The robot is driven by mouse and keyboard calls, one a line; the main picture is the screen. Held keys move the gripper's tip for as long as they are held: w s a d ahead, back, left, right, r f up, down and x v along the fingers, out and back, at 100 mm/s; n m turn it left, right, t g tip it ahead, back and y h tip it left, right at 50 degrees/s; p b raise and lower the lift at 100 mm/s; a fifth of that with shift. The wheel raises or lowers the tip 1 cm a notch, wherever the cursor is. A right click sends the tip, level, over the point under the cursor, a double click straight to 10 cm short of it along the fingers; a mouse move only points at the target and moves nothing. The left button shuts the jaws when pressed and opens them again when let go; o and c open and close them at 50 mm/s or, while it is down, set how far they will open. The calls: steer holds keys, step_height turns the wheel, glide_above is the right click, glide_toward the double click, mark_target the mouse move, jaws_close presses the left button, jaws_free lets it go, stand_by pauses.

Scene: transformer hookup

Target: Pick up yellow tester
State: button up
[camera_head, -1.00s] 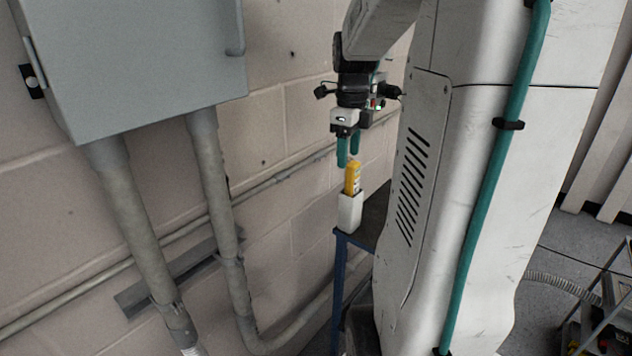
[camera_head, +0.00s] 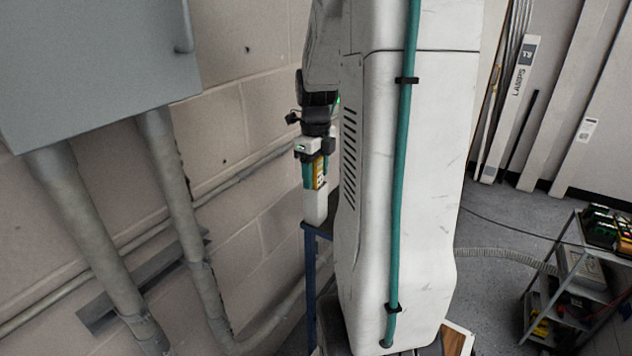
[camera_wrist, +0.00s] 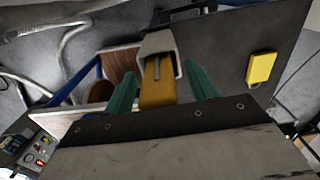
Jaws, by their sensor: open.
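The yellow tester (camera_head: 318,170) stands upright in a white holder (camera_head: 315,208) on a small blue-framed stand. In the wrist view the tester (camera_wrist: 157,92) lies between my two teal fingers, with the white holder (camera_wrist: 158,42) around its far end. My gripper (camera_head: 312,176) points down and its fingers have come down beside the tester's upper part. In the wrist view my gripper (camera_wrist: 161,72) is open, with a gap visible on each side of the tester. The tester's lower end is hidden in the holder.
A yellow block (camera_wrist: 262,68) lies on the dark stand top to the right in the wrist view. A grey wall cabinet (camera_head: 95,60) with conduits (camera_head: 85,220) stands at the left. A cart (camera_head: 580,280) with assorted items is at the far right.

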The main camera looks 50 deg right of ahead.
steer(key=c, duration=1.1)
steer(key=shift+o, duration=0.2)
steer(key=shift+r, duration=0.1)
